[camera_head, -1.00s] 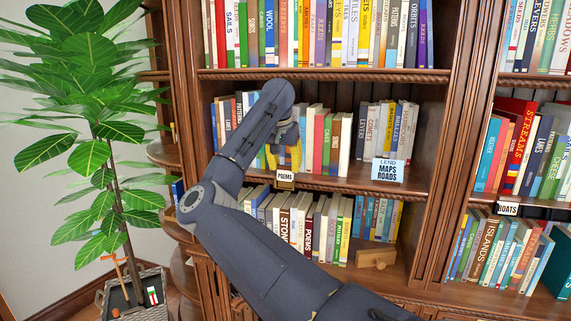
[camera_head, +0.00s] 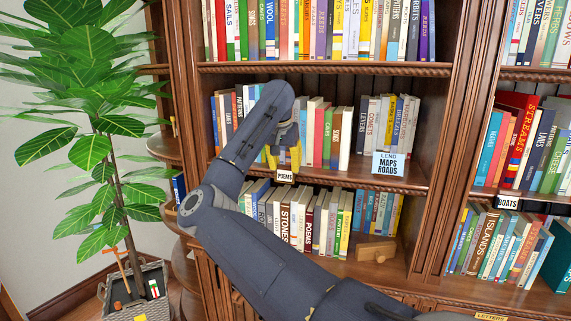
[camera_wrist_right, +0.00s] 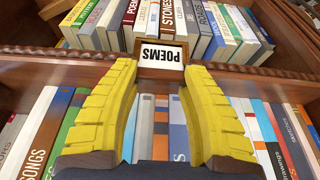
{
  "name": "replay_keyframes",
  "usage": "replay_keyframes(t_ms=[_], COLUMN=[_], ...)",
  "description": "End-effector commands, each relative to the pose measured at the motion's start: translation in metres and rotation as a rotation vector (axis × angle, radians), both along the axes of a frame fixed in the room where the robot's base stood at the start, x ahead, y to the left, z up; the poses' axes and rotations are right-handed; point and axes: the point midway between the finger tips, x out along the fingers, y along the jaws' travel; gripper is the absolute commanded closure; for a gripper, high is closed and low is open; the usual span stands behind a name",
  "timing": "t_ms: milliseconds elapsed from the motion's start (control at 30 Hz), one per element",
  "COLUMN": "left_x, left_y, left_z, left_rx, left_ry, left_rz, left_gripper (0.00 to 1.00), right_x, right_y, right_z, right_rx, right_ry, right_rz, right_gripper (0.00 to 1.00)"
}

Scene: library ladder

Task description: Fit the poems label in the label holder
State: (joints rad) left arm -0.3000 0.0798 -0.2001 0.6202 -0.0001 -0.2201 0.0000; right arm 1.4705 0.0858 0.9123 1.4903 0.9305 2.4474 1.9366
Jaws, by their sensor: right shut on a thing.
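The poems label (camera_head: 285,176), a small white card with black lettering, is at the front edge of the middle shelf. It also shows in the wrist view (camera_wrist_right: 165,53). My right gripper (camera_head: 284,158) is above it, with its yellow fingers on either side, shut on the label. The brown label holder (camera_wrist_right: 147,72) is on the shelf edge at the fingertips. The label overlaps it and looks slightly tilted against it; I cannot tell how deep the card sits. My left gripper is not in view.
Books fill the shelf (camera_head: 355,175) behind my gripper and the shelf below. A LEND MAPS ROADS sign (camera_head: 388,164) hangs on the same shelf edge to the right. A BOATS label (camera_head: 507,202) is farther right. A plant (camera_head: 100,130) stands at the left.

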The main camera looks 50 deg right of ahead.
Motion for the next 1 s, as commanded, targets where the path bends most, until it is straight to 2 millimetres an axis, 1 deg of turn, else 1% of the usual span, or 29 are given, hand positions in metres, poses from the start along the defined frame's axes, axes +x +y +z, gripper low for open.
replay_keyframes(t_ms=[33,67,200,267,533,667,767,1000], left_x=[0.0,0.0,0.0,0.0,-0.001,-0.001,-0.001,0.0], left_y=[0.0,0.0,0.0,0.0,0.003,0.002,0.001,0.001], left_z=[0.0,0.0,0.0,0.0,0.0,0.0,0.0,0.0], left_rx=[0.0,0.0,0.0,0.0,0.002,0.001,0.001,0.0], left_ry=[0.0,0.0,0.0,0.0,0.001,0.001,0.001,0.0], left_rz=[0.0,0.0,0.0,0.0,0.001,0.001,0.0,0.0], left_gripper=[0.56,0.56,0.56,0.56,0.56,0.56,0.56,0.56], right_x=[0.0,0.0,0.0,0.0,0.0,-0.001,-0.002,-0.008], right_y=[0.0,0.0,0.0,0.0,0.0,0.003,0.007,0.02], right_z=[-0.001,-0.001,-0.001,-0.001,0.0,0.009,0.022,0.062], right_rx=[0.0,0.0,0.0,0.0,0.0,0.0,0.001,0.0], right_ry=[0.0,0.0,0.0,0.0,0.0,-0.002,-0.004,-0.003], right_rz=[0.0,0.0,0.0,0.0,0.0,0.0,0.0,0.001], right_gripper=[0.85,0.51,0.35,0.29,0.29,0.29,0.29,0.29])
